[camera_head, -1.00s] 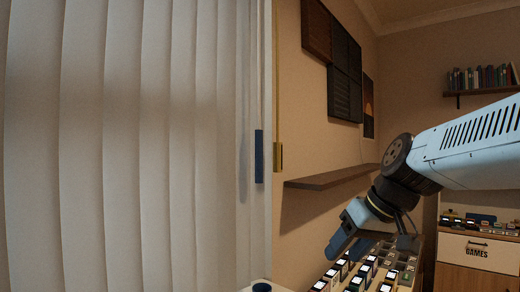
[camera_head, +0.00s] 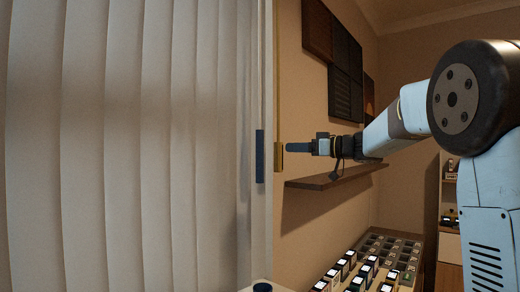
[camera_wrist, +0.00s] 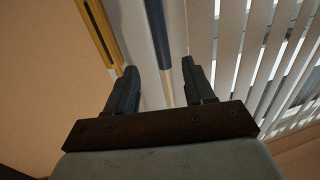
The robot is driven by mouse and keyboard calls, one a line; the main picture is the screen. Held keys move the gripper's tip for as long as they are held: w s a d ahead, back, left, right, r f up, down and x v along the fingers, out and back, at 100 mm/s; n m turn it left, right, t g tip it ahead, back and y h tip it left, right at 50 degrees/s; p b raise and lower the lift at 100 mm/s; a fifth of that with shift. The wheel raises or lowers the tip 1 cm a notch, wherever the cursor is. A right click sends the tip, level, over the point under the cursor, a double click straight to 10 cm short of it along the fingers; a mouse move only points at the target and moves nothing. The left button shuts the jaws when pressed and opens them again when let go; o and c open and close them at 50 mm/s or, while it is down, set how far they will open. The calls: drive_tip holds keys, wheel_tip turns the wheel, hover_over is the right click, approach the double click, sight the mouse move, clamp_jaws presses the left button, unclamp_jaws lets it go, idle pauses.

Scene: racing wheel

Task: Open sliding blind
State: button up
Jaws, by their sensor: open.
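The blind (camera_head: 130,150) has pale vertical slats and covers the left half of the head view; its slats also show at right in the wrist view (camera_wrist: 232,45). A dark blue upright handle (camera_head: 260,156) sits at the blind's right edge. In the wrist view the handle (camera_wrist: 155,25) appears beyond and between my fingertips, with its lower end near them. My gripper (camera_head: 289,147) points left at about the handle's height, just right of it in the picture. My gripper (camera_wrist: 159,68) is open and empty, apart from the handle as far as I can see.
A gold fitting (camera_head: 279,157) sits on the frame between handle and gripper in the head view. A wall shelf (camera_head: 335,178) runs below my arm. A tray of small items (camera_head: 395,247) stands low at right. Dark panels (camera_head: 345,60) hang above.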

sight(260, 148)
drive_tip(key=x, duration=1.3)
drive_tip(key=shift+w+a, duration=0.1)
drive_tip(key=shift+a, duration=0.2)
clamp_jaws()
drive_tip(key=shift+d, duration=0.1)
